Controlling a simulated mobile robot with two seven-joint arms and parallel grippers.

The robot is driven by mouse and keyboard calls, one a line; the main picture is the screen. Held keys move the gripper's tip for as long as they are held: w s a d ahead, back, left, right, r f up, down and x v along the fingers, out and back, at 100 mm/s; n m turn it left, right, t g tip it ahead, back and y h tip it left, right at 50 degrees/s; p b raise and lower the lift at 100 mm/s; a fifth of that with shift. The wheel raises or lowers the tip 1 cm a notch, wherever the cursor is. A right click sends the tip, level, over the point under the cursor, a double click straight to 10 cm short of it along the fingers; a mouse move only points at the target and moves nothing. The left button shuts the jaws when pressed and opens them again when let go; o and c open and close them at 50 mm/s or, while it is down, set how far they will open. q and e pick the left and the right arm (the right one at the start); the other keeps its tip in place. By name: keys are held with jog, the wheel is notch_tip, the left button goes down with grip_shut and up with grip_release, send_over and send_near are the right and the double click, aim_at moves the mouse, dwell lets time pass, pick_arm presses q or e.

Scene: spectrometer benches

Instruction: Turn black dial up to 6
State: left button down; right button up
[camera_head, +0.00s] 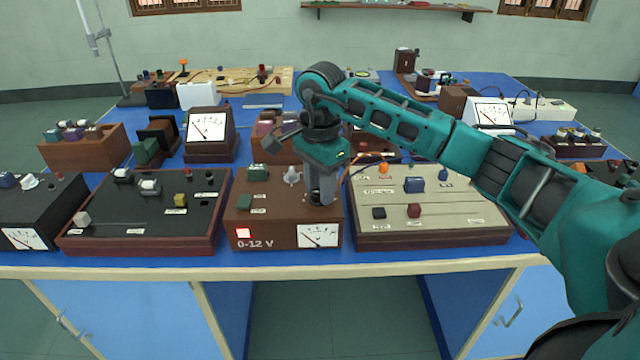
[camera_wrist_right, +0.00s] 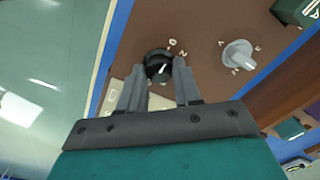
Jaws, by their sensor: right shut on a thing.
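The black dial (camera_wrist_right: 158,66) is a round knob with a white pointer line, on the top of the brown 0-12 V box (camera_head: 285,232). White marks are printed around it, too small to read surely. My right gripper (camera_wrist_right: 160,75) points down at the box top, its two fingers on either side of the dial and shut on it. In the head view the right gripper (camera_head: 321,195) hides the dial. My left gripper is not in view.
The box front has a lit red switch (camera_head: 243,233) and a white meter (camera_head: 319,236). A black-topped panel (camera_head: 140,225) stands to the left and a beige panel (camera_head: 440,225) to the right, both close by. More instruments crowd the blue bench behind.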

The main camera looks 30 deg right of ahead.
jog(key=c, duration=0.4)
jog(key=shift+m, duration=0.3)
jog(key=shift+m+p, duration=0.35)
jog(key=shift+m, duration=0.65)
jog(key=m, duration=0.3)
jog(key=shift+r+m+p, duration=0.1)
jog(key=shift+m+p, duration=0.2)
jog(key=shift+p, duration=0.1)
jog(key=m+p, duration=0.1)
jog(key=m, duration=0.2)
jog(key=shift+s+m, duration=0.1)
jog(key=shift+m, duration=0.2)
jog(key=m+p, duration=0.1)
jog(key=m, duration=0.5)
jog(key=m+p, duration=0.1)
jog(key=m, duration=0.4)
jog(key=shift+a+p, duration=0.15)
jog(key=shift+p, duration=0.15)
jog(key=shift+m, duration=0.4)
